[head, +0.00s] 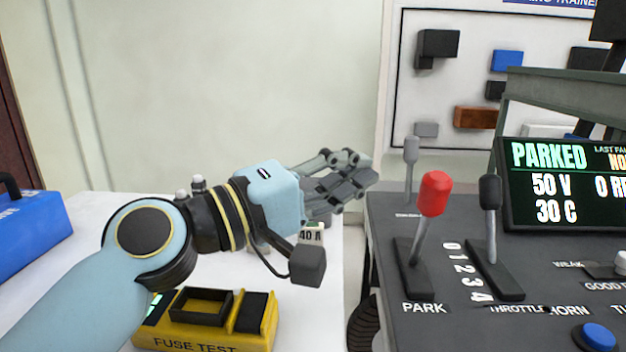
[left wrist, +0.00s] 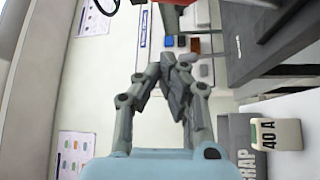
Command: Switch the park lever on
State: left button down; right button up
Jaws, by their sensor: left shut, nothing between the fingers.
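The park lever (head: 433,200) has a red knob on a metal stem and stands in a dark slotted base marked PARK, on the left of the dark console top. It leans slightly to the right and away in the head view. My left gripper (head: 366,170) is shut and empty, to the left of the red knob and apart from it. In the left wrist view the fingers (left wrist: 176,75) are together with nothing between them. The display (head: 560,183) reads PARKED, 50 V and 30 C. My right gripper is in neither view.
The black-knobbed throttle lever (head: 489,220) stands right of the park lever. A grey lever (head: 411,165) stands behind. A blue button (head: 598,337) is at lower right. A yellow fuse tester (head: 205,322) and a blue case (head: 32,228) lie on the white table. A gap separates table and console.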

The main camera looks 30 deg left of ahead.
pick_arm(q)
jog(key=v, duration=0.4)
jog(key=shift+s+a+f+b, duration=0.1)
jog(key=shift+s+f+b, duration=0.1)
jog(key=shift+s+b, duration=0.15)
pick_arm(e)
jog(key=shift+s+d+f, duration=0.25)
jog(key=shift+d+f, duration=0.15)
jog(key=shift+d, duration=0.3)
